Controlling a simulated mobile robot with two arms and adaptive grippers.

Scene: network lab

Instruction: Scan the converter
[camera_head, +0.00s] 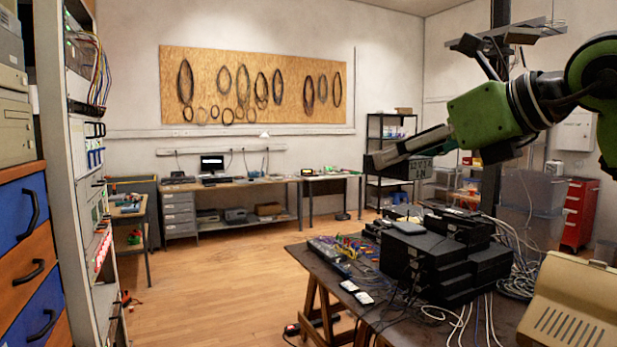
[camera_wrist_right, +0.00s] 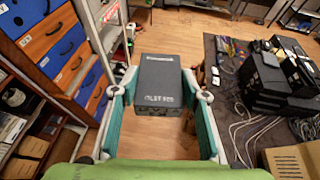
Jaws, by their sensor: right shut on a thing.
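The converter (camera_wrist_right: 160,88) is a dark grey box with pale lettering on its near face. It sits between the two teal-padded fingers of my right gripper (camera_wrist_right: 160,76) in the right wrist view. In the head view my green right gripper (camera_head: 398,157) reaches in from the right and is shut on the converter (camera_head: 421,169), held in the air above and behind the dark table. One finger covers part of the box there. I cannot make out a scanner for certain. My left gripper is not in view.
The dark table (camera_head: 310,262) carries stacked black devices (camera_head: 425,262), several cables and a beige device (camera_head: 570,310). A rack (camera_head: 70,190) and blue and orange drawers (camera_head: 25,215) stand at left. Workbenches (camera_head: 240,185) line the back wall. The wooden floor (camera_head: 215,270) between is mostly clear.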

